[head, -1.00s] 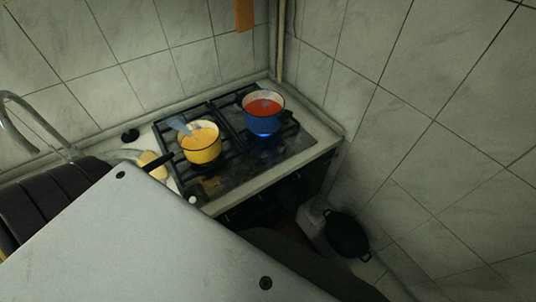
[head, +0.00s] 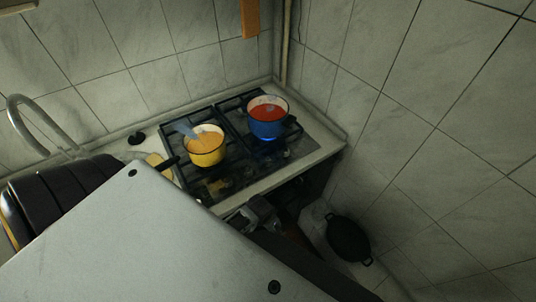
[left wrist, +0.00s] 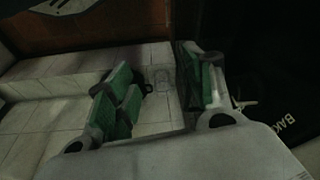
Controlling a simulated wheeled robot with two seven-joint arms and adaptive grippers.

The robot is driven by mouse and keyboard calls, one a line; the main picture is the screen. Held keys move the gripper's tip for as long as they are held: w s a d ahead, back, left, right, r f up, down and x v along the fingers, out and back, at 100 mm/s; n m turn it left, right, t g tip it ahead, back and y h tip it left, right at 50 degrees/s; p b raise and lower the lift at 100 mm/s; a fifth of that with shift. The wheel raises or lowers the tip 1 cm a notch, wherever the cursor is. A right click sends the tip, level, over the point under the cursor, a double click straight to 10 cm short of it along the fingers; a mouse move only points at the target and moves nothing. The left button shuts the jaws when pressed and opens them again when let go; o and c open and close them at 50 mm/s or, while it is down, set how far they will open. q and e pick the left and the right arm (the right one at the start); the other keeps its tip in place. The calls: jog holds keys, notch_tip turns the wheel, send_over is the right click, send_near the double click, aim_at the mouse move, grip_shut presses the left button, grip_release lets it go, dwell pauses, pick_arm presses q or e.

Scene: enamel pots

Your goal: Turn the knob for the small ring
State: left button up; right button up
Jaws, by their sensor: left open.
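The gas hob (head: 225,182) has a black grate, a yellow pot (head: 204,153) at left and a blue pot (head: 267,129) with red contents at the back right. A blue flame shows under the blue pot. The knob for the small ring cannot be made out; the front of the stove is dark and partly covered. My left gripper (head: 262,214) is just in front of the hob's front edge. In the left wrist view its green-padded fingers (left wrist: 160,85) are apart, with nothing between them. My right gripper is not in view.
A black pan (head: 348,238) sits low at the right, near the tiled wall (head: 430,150). A tap (head: 35,125) stands at the left. In the left wrist view a dark surface with white lettering (left wrist: 285,115) is at the right.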

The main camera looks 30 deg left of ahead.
pick_arm(q)
jog(key=w+d+r+h, duration=0.1)
jog(key=w+d+r, duration=0.1)
jog(key=r, duration=0.5)
jog(key=w+d+r+p, duration=0.1)
jog(key=w+d+r, duration=0.2)
jog(key=r, duration=0.4)
jog(key=w+d+r+h, duration=0.1)
jog(key=w+d+r, duration=0.1)
jog(key=r, duration=0.6)
jog(key=w+a+r+n+g+y, duration=0.1)
jog(key=w+a+r+n, duration=0.2)
jog(key=a, duration=0.6)
jog(key=w+a+r+n+g+y, duration=0.1)
jog(key=w+a+r+n+g, duration=0.1)
jog(key=w+a, duration=0.4)
jog(key=a+r+n, duration=0.1)
jog(key=a+r, duration=0.1)
jog(key=a, duration=0.2)
jog(key=shift+w+a, duration=0.15)
jog(key=shift+a, duration=0.1)
jog(key=shift+f, duration=0.15)
